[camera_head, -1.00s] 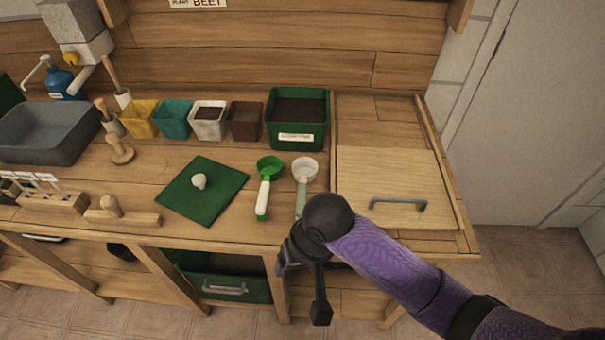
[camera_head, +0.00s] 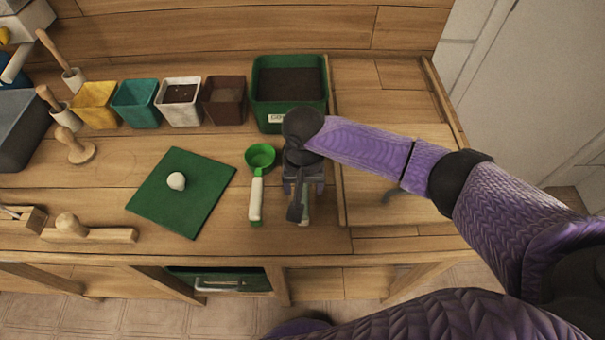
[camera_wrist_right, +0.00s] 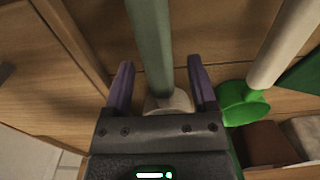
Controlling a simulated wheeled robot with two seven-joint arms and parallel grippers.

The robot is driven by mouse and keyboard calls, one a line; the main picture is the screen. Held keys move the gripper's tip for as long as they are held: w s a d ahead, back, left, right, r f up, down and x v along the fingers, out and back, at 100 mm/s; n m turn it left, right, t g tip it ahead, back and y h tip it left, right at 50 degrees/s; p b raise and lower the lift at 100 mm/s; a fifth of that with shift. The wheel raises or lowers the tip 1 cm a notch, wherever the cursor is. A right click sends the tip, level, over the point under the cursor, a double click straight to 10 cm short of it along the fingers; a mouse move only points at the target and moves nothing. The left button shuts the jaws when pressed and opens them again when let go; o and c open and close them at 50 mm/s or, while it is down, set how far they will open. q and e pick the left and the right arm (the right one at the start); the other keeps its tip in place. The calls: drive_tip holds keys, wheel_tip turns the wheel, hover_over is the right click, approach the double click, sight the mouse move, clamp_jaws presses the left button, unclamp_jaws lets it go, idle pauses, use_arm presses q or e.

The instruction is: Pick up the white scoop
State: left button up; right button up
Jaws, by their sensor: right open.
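The white scoop has a white cup and a pale grey-green handle. In the right wrist view its handle (camera_wrist_right: 150,45) runs between the two fingers of my right gripper (camera_wrist_right: 160,70), and part of its cup (camera_wrist_right: 172,102) shows beyond the gripper body. My right gripper is open, with a finger on either side of the handle; I cannot tell whether either touches it. In the head view my right gripper (camera_head: 303,187) is over the scoop and hides most of it. My left gripper is not in view.
A green scoop with a white handle (camera_head: 256,200) lies close to the left. A green compost bin (camera_head: 290,65) stands behind. A wooden lid with a grey handle (camera_head: 365,205) is at right, partly under my arm. A green mat (camera_head: 190,210) lies further left.

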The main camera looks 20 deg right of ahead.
drive_tip(key=shift+f, duration=0.3)
drive_tip(key=shift+r, duration=0.1)
clamp_jaws()
drive_tip(key=shift+r, duration=0.1)
wheel_tip(320, 180, up, 10)
drive_tip(key=p, duration=0.4)
drive_tip(key=c, duration=0.6)
unclamp_jaws()
drive_tip(key=shift+c, duration=0.2)
clamp_jaws()
